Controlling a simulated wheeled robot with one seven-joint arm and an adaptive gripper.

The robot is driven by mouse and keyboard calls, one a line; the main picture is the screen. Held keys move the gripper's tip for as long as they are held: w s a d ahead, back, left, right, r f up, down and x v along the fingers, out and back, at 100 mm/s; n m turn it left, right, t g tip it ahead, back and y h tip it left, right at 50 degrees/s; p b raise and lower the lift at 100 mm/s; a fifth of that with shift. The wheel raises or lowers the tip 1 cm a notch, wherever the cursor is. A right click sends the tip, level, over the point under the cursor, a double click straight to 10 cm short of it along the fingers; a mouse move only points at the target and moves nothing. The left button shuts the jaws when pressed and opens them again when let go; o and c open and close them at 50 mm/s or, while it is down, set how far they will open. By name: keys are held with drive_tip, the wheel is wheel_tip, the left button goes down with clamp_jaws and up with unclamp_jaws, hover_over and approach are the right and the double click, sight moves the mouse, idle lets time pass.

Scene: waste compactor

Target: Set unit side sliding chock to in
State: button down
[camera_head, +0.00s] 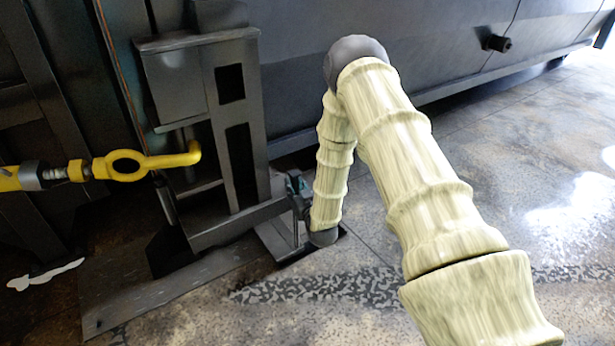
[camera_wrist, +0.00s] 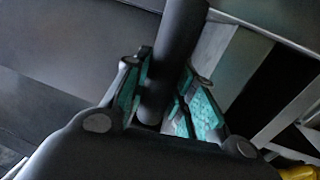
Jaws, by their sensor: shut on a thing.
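The sliding chock's dark upright handle (camera_head: 296,234) stands at the foot of the grey metal frame, near the floor, in the head view. A flat dark plate (camera_head: 270,241) lies at its base; I cannot tell how far in or out the chock sits. My gripper (camera_head: 297,190) is at the handle's upper part. In the wrist view the dark round handle (camera_wrist: 180,45) runs between the teal-padded fingers of my gripper (camera_wrist: 162,88), which are shut on it. My arm partly hides the area to the right of the handle.
The grey metal frame (camera_head: 235,125) stands just left of my gripper. A yellow hook with an eye (camera_head: 125,165) reaches in from the left. The big dark unit wall (camera_head: 450,45) is behind my arm. The floor (camera_head: 560,180) at the right is open.

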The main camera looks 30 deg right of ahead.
drive_tip(key=shift+s+a+f, duration=0.1)
drive_tip(key=shift+a, duration=0.25)
drive_tip(key=c, duration=1.2)
unclamp_jaws()
drive_tip(key=shift+a, duration=0.1)
drive_tip(key=shift+o, duration=0.2)
drive_tip(key=shift+d, duration=0.2)
drive_tip(key=shift+s, duration=0.5)
drive_tip(key=s+a, duration=0.1)
drive_tip(key=s, duration=1)
drive_tip(key=shift+a, duration=0.2)
